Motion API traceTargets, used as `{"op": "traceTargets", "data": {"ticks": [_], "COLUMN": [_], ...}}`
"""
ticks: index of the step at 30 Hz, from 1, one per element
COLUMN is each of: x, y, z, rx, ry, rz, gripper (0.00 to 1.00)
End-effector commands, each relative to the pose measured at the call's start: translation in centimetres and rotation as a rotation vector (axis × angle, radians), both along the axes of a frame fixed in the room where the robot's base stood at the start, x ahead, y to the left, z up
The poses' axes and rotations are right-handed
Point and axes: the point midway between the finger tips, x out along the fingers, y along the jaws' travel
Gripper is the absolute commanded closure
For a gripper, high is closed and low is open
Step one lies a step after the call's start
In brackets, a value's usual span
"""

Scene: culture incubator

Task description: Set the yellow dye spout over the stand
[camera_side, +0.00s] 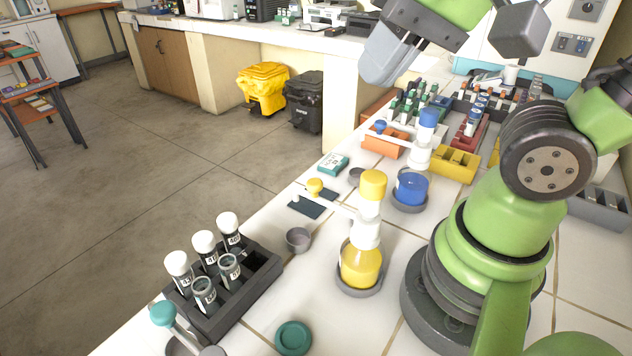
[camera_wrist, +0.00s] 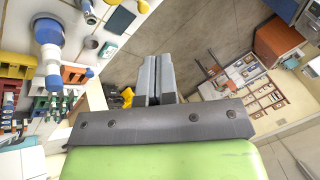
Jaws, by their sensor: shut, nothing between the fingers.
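The yellow dye bottle (camera_side: 361,262) stands upright in a grey round holder (camera_side: 358,292) on the bench, with a white neck and yellow cap (camera_side: 373,184). That knob also seems to show at the top of the wrist view (camera_wrist: 142,7). I cannot tell which piece is the stand. My gripper (camera_side: 378,73) is shut and empty, high above the bench, apart from the bottle.
A black rack (camera_side: 238,290) of capped vials is at front left, beside a teal lid (camera_side: 293,338). A teal box (camera_side: 333,164), an orange block (camera_side: 386,145) and a yellow block (camera_side: 454,165) sit further back.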

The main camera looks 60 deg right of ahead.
Motion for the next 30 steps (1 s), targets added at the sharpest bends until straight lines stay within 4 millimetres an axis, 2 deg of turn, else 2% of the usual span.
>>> {"op": "traceTargets", "data": {"ticks": [3,9,18,23,30], "x": [1.6,4.0,6.0,6.3,6.3], "y": [1.5,4.4,8.7,9.7,9.8], "z": [-0.5,-1.9,-4.6,-5.2,-5.3], "rx": [0.014,-0.049,-0.183,-0.204,-0.206], "ry": [0.165,0.348,0.363,0.337,0.331], "rz": [-0.13,-0.43,-0.823,-0.91,-0.929], "gripper": [1.0,1.0,1.0,1.0,1.0]}}
